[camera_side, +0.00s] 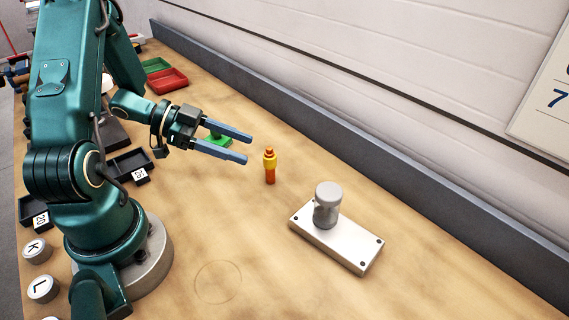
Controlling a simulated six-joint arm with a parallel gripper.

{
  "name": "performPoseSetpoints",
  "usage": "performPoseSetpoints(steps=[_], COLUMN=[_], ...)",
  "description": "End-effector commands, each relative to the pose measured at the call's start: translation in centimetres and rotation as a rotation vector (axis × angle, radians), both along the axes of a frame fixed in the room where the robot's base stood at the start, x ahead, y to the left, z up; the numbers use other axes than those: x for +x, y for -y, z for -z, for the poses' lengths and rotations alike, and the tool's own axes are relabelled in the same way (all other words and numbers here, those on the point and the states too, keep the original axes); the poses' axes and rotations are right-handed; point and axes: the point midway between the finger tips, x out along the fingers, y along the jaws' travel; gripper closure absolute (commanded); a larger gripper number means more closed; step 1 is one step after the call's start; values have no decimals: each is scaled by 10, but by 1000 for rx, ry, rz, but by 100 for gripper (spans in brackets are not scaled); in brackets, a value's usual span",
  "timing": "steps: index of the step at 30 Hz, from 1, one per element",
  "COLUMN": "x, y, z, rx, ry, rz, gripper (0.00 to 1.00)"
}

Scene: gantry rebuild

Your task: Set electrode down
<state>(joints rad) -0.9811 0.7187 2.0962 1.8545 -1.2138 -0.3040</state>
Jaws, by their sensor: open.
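A small orange and yellow piece (270,166), which looks like the electrode, stands upright on the wooden bench. My gripper (246,149) is open, with its two long blue-grey fingers pointing right. The fingertips end just left of the piece in the picture, and nothing shows between them. They look apart from it, but I cannot tell the exact gap in depth.
A white plate (349,251) with a grey capped cylinder (327,205) lies to the right. A green block (217,140) sits behind the fingers. Red (167,81) and green (155,66) trays stand farther back. Black trays (129,164) and lettered round pieces (43,289) are at left.

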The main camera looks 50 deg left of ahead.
Motion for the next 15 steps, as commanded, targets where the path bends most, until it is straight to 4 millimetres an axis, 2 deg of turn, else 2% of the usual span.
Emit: performPoseSetpoints(steps=[5,9,12,15], x=[43,74,77,66], y=[-24,-48,-56,-53], z=[-12,-46,-74,-99], rx=[268,488,572,593], ry=[15,21,3,-43], rz=[-162,-395,-564,-718], gripper=[38,38,38,38])
